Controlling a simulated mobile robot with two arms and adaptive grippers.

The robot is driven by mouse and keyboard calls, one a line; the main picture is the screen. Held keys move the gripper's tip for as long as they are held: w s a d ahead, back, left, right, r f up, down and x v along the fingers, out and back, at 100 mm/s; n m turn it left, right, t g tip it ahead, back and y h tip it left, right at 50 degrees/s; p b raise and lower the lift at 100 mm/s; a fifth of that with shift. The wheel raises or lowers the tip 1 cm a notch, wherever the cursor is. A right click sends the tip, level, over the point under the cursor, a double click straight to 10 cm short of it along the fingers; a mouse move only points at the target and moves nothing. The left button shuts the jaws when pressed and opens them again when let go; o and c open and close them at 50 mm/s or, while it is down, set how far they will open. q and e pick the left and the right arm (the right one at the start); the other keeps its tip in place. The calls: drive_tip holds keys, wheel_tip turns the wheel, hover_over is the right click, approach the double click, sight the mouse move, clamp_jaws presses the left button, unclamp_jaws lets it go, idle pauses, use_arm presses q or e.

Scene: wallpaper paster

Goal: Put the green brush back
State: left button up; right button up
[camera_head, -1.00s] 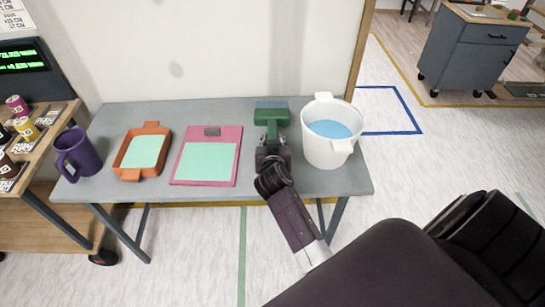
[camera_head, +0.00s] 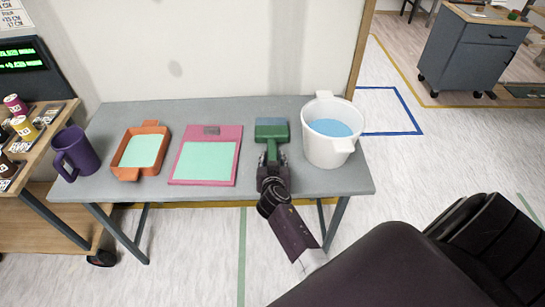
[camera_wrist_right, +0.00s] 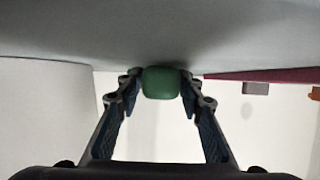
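I cannot tell whether the brush touches the table. My left gripper is not in view.
The white bucket (camera_head: 325,152) with blue liquid stands close right of the brush. The pink board (camera_head: 234,172) lies close to its left. Farther left are an orange tray (camera_head: 125,174) and a purple mug (camera_head: 77,155). The table front (camera_head: 215,194) is clear.

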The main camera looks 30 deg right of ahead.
drive_tip(key=shift+o, duration=0.3)
drive_tip(key=shift+r, duration=0.15)
drive_tip(key=shift+f, duration=0.2)
drive_tip(key=b+v, duration=0.1)
drive_tip(key=v, duration=0.6)
drive_tip(key=shift+s+a+r, duration=0.1)
drive_tip(key=shift+s+r, duration=0.05)
drive_tip(key=shift+r, duration=0.1)
drive_tip(key=shift+s+r, duration=0.1)
drive_tip(key=shift+s, duration=0.1)
